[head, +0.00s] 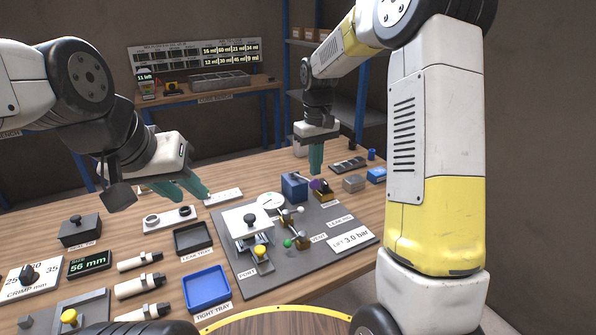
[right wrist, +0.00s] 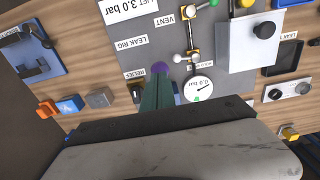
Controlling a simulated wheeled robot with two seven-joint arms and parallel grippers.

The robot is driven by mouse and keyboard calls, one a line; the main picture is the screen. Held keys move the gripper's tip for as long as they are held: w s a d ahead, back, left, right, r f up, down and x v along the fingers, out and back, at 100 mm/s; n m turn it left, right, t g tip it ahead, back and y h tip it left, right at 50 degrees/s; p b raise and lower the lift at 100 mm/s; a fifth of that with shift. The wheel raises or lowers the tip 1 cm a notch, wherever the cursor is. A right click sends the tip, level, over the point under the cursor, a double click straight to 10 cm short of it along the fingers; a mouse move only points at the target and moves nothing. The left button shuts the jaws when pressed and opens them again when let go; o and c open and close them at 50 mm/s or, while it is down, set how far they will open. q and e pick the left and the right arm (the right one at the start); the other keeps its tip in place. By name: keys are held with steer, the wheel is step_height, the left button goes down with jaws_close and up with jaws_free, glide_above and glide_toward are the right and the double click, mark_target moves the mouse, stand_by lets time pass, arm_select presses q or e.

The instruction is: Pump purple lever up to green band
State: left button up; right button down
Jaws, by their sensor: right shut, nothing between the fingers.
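The purple lever knob (head: 317,184) stands at the back of the grey leak rig board (head: 335,245), beside a blue block (head: 294,187). In the right wrist view, the purple knob (right wrist: 159,68) shows just past my green fingertips. My right gripper (head: 316,172) is shut and empty, pointing down over the lever; whether it touches the knob I cannot tell. The round white gauge (head: 270,199) is left of the block. In the right wrist view, the gauge (right wrist: 199,88) shows a dark needle and a small green band at its edge. My left gripper (head: 185,193) is open and empty, over the table's left side.
A white plate with a black knob (head: 248,220), brass valves (head: 302,243) and a green knob (head: 287,243) are on the board. A blue tray (head: 206,288) and a dark tray (head: 193,238) lie to its left. Small boxes (head: 354,183) stand right of the lever.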

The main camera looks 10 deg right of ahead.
mark_target(315, 180)
steer(key=shift+f, duration=0.15)
stand_by(0.3)
steer(key=shift+f, duration=1.9)
steer(key=shift+f, duration=0.8)
steer(key=shift+r, duration=1.75)
